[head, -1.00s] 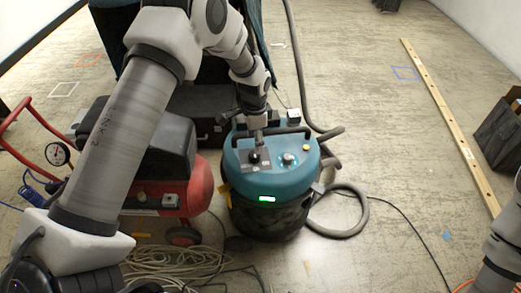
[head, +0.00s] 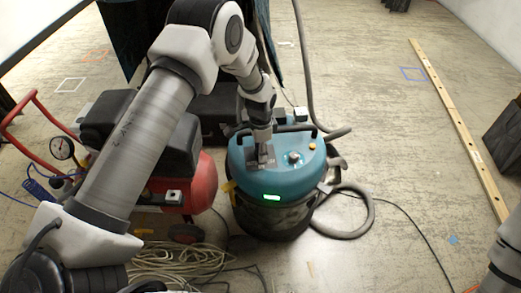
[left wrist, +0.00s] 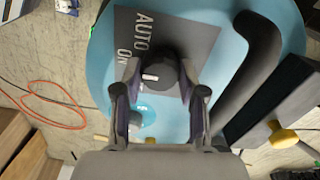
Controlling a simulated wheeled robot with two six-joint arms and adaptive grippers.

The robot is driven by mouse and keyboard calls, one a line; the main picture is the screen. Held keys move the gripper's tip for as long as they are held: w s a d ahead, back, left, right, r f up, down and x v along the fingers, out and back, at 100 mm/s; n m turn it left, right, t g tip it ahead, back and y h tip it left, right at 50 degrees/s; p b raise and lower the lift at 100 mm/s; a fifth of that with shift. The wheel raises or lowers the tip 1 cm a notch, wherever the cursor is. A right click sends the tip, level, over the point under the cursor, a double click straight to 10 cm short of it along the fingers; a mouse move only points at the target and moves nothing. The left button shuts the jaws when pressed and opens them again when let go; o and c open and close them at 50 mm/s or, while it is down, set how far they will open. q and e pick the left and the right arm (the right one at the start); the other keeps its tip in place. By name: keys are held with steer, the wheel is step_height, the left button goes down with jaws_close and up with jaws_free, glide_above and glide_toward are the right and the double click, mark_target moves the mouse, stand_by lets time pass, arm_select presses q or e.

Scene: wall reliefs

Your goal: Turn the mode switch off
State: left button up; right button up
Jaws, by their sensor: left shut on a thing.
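The mode switch is a round black knob (left wrist: 163,68) with a white pointer mark, on a dark grey plate (left wrist: 195,45) lettered AUTO and ON. In the left wrist view the pointer lies toward the left, near ON; no OFF label shows. The plate sits on the teal lid (head: 290,180) of a shop vacuum. My left gripper (left wrist: 160,93) is shut on the knob, one finger on each side. In the head view my left gripper (head: 261,158) reaches down over the plate and hides the knob. My right gripper is out of view.
A green light (head: 271,197) glows on the vacuum's front. A second dial (head: 295,157) sits right of the plate, with a black handle behind. A red compressor (head: 190,185) stands at left. Coiled cable (head: 180,262) lies in front, and a grey hose (head: 350,232) curls at right.

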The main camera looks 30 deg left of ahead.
arm_select(q)
steer(key=shift+r+n+p, duration=0.2)
steer(key=shift+n+p, duration=1)
steer(key=n+p, duration=0.2)
steer(key=shift+n, duration=0.3)
steer(key=n+p, duration=0.1)
steer(key=n, duration=0.2)
steer(key=shift+f+p, duration=0.1)
steer(key=shift+p, duration=0.25)
steer(key=shift+f+n+p, duration=0.1)
steer(key=shift+n+p, duration=0.5)
steer(key=shift+n, duration=1.4)
steer(key=o, duration=1.1)
steer(key=shift+o, duration=0.2)
